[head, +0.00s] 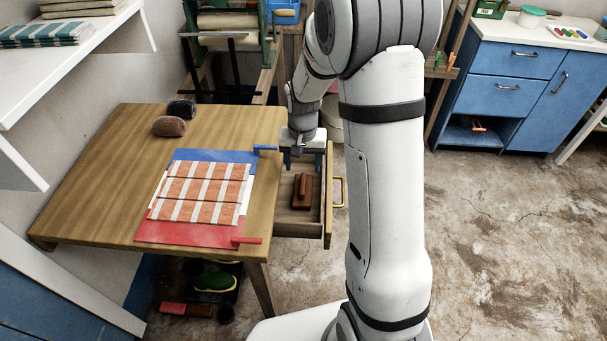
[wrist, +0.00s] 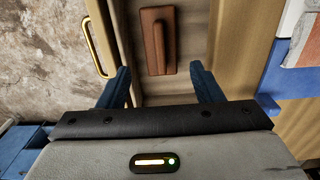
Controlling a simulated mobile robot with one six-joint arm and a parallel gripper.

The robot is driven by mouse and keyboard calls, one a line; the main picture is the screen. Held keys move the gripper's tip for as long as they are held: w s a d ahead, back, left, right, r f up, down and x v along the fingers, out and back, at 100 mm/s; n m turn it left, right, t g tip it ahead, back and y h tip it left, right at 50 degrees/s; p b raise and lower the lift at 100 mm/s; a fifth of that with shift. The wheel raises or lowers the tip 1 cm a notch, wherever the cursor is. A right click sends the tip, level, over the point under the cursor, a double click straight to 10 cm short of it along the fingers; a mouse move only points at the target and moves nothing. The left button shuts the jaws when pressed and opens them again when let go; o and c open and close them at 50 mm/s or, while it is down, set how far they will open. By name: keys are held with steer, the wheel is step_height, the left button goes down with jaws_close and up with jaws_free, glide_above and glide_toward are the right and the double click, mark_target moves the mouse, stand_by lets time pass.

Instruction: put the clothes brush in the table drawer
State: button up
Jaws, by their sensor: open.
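The table drawer (head: 294,221) is pulled out from the right side of the wooden table. A brown wooden clothes brush (head: 302,191) lies inside it on the drawer floor. The brush also shows in the wrist view (wrist: 158,40), with a raised grip along its top. My gripper (head: 304,161) is over the far part of the drawer, pointing down. In the wrist view its two blue fingers (wrist: 160,78) are spread apart, with nothing between them. The brush lies apart from the fingers. The drawer's brass handle (head: 338,191) is on its right front.
The table (head: 110,205) bears a folded orange-and-white striped cloth (head: 202,190) on a blue and red mat, and two dark rounded objects (head: 170,126) at the back. Shoes (head: 215,281) sit below. Blue cabinets (head: 515,80) stand back right. The floor at right is clear.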

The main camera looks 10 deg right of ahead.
steer(key=s+r+n+t, duration=0.1)
steer(key=s+r, duration=0.7)
steer(key=s, duration=0.2)
steer(key=s+r+n+t, duration=0.1)
steer(key=s+r+n, duration=0.1)
steer(key=s+r, duration=0.6)
steer(key=shift+s+d+n, duration=0.15)
steer(key=shift+s+n, duration=0.15)
steer(key=shift+s, duration=1.15)
